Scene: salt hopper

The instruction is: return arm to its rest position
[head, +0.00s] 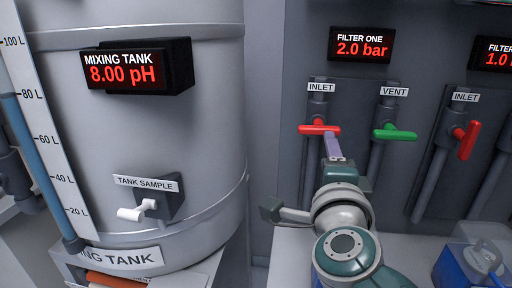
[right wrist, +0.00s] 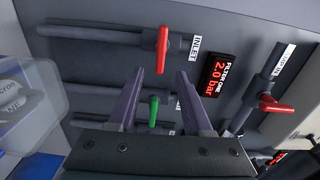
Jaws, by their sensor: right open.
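My right arm reaches up from the bottom in the head view, with its gripper (head: 333,146) in front of the filter one panel, just below the red inlet handle (head: 318,129). In the right wrist view the gripper (right wrist: 158,82) is open, its two purple fingers apart with nothing held. The red inlet handle (right wrist: 163,50) shows beyond the fingertips there, and the green vent handle (right wrist: 153,110) shows between the fingers, further back. Whether a finger touches the red handle cannot be told. Both handles lie crosswise to their pipes. My left gripper is not in view.
The mixing tank (head: 140,130) with its white sample handle (head: 137,211) stands at left. The vent handle (head: 394,133) and a tilted red handle (head: 467,140) are to the right. A blue container (head: 470,265) with a clear top sits at bottom right.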

